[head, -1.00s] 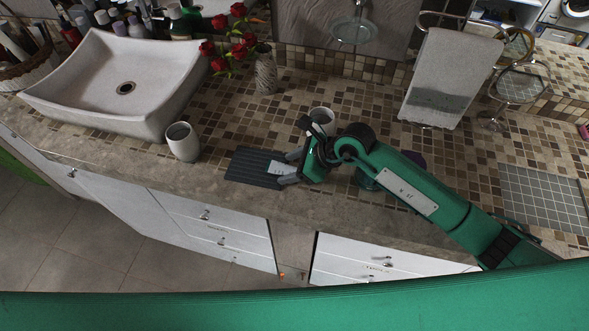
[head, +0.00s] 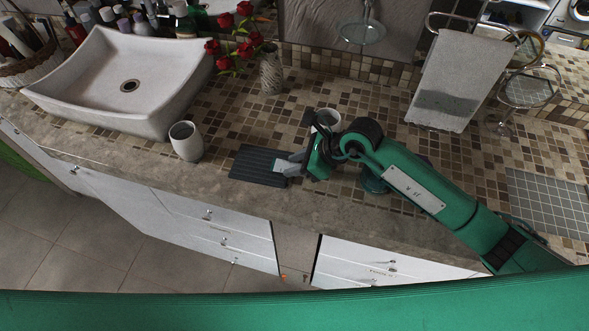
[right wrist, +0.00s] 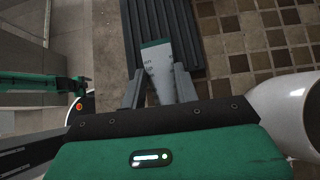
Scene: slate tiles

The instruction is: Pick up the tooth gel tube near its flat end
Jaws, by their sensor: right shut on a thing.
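The tooth gel tube (right wrist: 157,62) is a pale, flat tube with a dark green end, lying over the dark ribbed mat (right wrist: 160,18) in the right wrist view. My right gripper (right wrist: 158,86) is shut on it, with one grey finger along each side. In the head view, my right gripper (head: 290,163) is at the right edge of the mat (head: 252,164), and its fingers hide most of the tube. I cannot tell whether the tube still touches the mat. My left gripper is not in view.
A white cup (head: 328,117) stands close behind my right gripper. Another cup (head: 186,141) stands left of the mat, by the sink (head: 70,95). A vase of red roses (head: 271,70) is behind. A teal object (head: 374,184) is partly under my forearm. The counter's front edge is close.

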